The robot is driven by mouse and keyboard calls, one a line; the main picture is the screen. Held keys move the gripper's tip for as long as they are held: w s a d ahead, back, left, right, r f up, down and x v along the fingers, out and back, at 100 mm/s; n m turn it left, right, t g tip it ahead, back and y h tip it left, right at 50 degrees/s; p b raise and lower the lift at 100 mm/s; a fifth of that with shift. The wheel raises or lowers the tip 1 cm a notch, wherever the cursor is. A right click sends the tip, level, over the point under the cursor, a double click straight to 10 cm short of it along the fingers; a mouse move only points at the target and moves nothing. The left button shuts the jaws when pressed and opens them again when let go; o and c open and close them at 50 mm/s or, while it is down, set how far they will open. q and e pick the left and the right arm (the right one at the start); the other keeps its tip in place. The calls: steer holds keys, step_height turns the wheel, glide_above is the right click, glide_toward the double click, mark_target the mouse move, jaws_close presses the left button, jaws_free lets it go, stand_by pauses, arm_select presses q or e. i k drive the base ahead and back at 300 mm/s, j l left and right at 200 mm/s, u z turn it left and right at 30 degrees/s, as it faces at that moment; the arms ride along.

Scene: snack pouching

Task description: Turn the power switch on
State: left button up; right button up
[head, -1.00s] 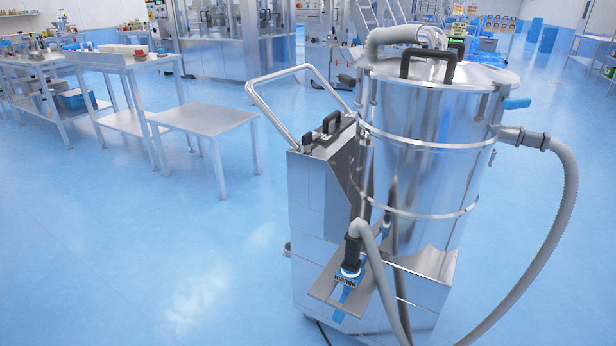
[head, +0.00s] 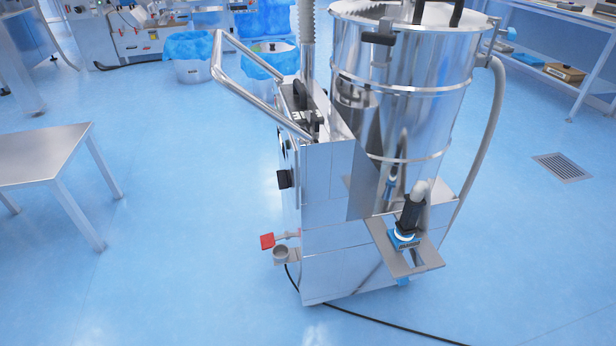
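A shiny steel industrial vacuum (head: 335,200) with a tall round drum (head: 400,95) stands upright right of centre in the head view. A black knob-like part (head: 284,179) sticks out from the left side of its boxy body; it may be the power switch, but I cannot tell its setting. The side face is seen at a steep angle, so its details are mostly hidden. Neither of my grippers is in view.
A push handle (head: 245,85) juts up and left from the vacuum. A red-ended lever (head: 267,241) sticks out low on its left side. A black cable (head: 390,329) runs along the floor. A steel table (head: 40,158) stands left; blue floor between is clear.

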mark_target(284, 176)
steer(key=j+z, duration=0.2)
steer(key=j, duration=0.25)
steer(key=i+j+z, duration=0.1)
steer(key=z, duration=0.25)
steer(key=j+z, duration=0.35)
steer(key=i+j+z, duration=0.1)
steer(key=z, duration=0.3)
steer(key=j+z, duration=0.25)
steer(key=j, duration=0.65)
steer(key=j+z, duration=0.25)
steer(key=j, duration=0.65)
steer(key=k+j+z, duration=0.1)
steer(key=j+z, duration=0.15)
steer(key=j, duration=0.65)
